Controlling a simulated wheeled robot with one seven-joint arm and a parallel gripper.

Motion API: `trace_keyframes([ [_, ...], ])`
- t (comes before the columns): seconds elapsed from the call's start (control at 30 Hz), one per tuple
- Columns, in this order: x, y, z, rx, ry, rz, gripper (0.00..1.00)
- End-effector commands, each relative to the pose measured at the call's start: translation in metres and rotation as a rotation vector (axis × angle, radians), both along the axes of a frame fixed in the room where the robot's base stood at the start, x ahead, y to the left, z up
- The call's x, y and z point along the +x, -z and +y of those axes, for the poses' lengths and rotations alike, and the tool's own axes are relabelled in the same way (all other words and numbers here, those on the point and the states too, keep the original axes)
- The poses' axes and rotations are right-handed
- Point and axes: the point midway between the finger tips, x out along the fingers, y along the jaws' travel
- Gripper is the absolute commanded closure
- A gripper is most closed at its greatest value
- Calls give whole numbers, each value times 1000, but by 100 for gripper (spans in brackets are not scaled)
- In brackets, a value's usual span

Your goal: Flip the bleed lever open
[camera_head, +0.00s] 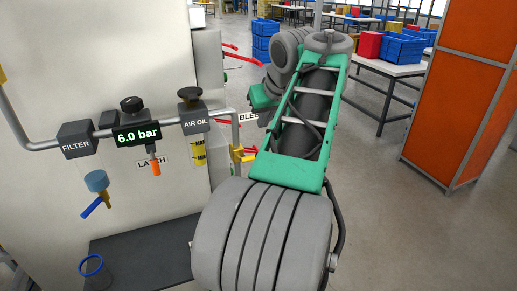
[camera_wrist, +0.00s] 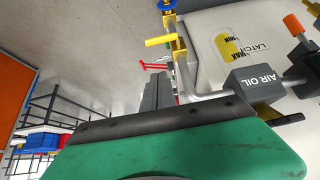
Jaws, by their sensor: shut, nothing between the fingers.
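A small yellow lever (camera_head: 242,154) is on the grey pipe at the right end of the air-treatment row, below a part-hidden label (camera_head: 248,119) reading "BLE". It sticks out sideways from the pipe, and my arm covers part of the space beside it. In the wrist view the yellow lever (camera_wrist: 160,41) shows above my gripper. My gripper (camera_wrist: 158,90) is shut and empty, its grey fingers pointing toward the pipe and apart from the lever in the picture. The gripper's fingers are hidden behind my arm in the head view.
A filter (camera_head: 77,140), a 6.0 bar gauge (camera_head: 137,134), an orange latch (camera_head: 155,166) and an AIR OIL unit (camera_head: 194,119) line the pale panel. Red handles (camera_head: 243,57) stand behind. An orange cabinet (camera_head: 465,90) is at right, with open floor before it.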

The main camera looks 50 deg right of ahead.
Motion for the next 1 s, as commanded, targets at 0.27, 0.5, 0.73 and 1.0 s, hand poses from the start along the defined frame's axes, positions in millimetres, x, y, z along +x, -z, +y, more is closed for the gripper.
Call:
trace_keyframes([
  [0.27,29,54,-16,3,-2,1,100],
  [0.5,37,94,-21,1,1,1,100],
  [0.73,34,110,-19,0,0,0,100],
  [1.0,34,110,-20,0,0,0,100],
])
